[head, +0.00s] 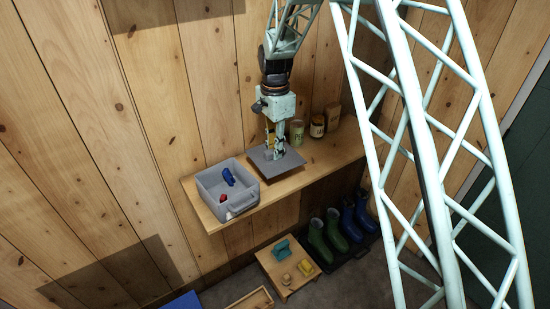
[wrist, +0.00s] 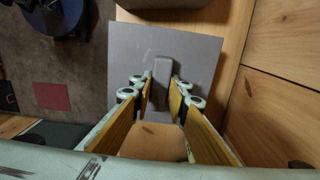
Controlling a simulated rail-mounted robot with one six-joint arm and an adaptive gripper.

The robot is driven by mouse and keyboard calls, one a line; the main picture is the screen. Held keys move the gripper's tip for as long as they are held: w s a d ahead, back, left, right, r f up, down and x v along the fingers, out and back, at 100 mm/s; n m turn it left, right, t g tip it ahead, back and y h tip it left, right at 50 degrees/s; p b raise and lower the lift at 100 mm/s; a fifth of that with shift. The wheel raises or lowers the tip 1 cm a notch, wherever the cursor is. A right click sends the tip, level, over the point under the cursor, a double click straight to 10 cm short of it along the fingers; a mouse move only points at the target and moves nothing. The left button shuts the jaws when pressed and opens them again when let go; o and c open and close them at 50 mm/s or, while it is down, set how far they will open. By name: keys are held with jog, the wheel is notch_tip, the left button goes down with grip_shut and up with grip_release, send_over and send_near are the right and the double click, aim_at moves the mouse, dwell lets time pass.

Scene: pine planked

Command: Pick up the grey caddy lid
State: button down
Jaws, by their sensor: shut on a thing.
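The grey caddy lid (head: 290,164) is a flat square plate on the wall shelf, just right of the caddy. In the wrist view the lid (wrist: 205,52) shows a raised bar handle (wrist: 162,70) in its middle. My gripper (head: 277,150) points down over the middle of the lid. In the wrist view my gripper (wrist: 162,92) has its two yellow-padded fingers on either side of the handle, shut on it. I cannot tell whether the lid touches the shelf. The grey caddy (head: 240,204) stands open, with a blue item (head: 228,176) and a red item (head: 223,197) inside.
The wooden shelf (head: 325,156) runs along the plank wall. A pale jar (head: 297,132), a dark jar (head: 317,126) and a brown box (head: 333,117) stand right of the lid. Below are green boots (head: 318,240), blue boots (head: 349,222) and a low stool (head: 270,262) with small items.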

jog(key=shift+r, duration=0.45)
jog(key=shift+s+a+r, duration=0.1)
dwell(0.4)
